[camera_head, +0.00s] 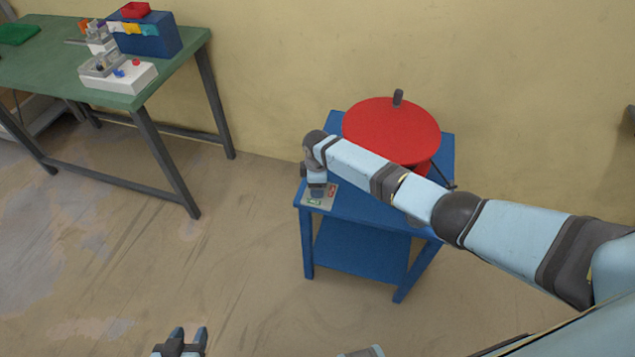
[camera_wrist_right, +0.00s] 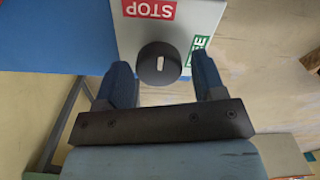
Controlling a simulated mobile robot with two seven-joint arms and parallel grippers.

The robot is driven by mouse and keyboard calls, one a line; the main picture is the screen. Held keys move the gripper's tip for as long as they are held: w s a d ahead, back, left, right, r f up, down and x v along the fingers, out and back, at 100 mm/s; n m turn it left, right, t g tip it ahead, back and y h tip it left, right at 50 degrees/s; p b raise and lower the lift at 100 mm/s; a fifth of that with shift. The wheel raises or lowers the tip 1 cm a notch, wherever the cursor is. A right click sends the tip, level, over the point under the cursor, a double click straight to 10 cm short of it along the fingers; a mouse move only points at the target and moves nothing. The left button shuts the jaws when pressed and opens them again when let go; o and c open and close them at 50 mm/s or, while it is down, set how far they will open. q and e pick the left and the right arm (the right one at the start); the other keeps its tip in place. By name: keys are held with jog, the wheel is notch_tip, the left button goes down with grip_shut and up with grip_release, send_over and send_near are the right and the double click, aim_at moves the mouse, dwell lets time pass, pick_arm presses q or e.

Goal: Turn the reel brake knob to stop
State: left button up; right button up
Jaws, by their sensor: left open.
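The brake knob (camera_wrist_right: 159,63) is a black round knob with a short white mark on its face. It sits on a light plate (camera_wrist_right: 190,20) with a red STOP label (camera_wrist_right: 149,9) and a green label (camera_wrist_right: 200,45) partly hidden by a finger. In the head view the plate (camera_head: 325,205) lies on the blue stand's front left corner. My right gripper (camera_wrist_right: 163,85) is open, its fingers on either side of the knob; I cannot tell whether they touch it. In the head view it (camera_head: 317,191) points down at the plate. My left gripper (camera_head: 181,342) is open and empty at the bottom edge.
A red reel (camera_head: 390,125) with a dark handle stands on the blue stand (camera_head: 360,205), partly behind my right arm. A green-topped table (camera_head: 45,60) at the upper left holds a blue box (camera_head: 150,38) and a white device (camera_head: 118,78). The floor between is clear.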

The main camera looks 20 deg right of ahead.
jog(key=shift+o, duration=0.3)
jog(key=shift+r, duration=0.45)
notch_tip(320, 180, up, 13)
jog(key=p, duration=0.1)
jog(key=s+a+f+m+t+y+p, duration=0.2)
jog(key=s+a+f+p, duration=0.1)
jog(key=s, duration=0.5)
jog(key=s+a+f+m+t+y+p, duration=0.2)
jog(key=s+a+f+p, duration=0.15)
jog(key=s, duration=0.35)
jog(key=s+d+r+m+t+p, duration=0.2)
jog(key=s+d+r+m+t, duration=0.1)
jog(key=s, duration=0.6)
jog(key=s+d+r+m+t+p, duration=0.2)
jog(key=s+d+r+m+t, duration=0.2)
jog(key=s, duration=0.6)
notch_tip(320, 180, up, 2)
jog(key=shift+s+r+h+p, duration=0.2)
jog(key=shift+s+h+p, duration=0.1)
jog(key=shift+h+p, duration=0.1)
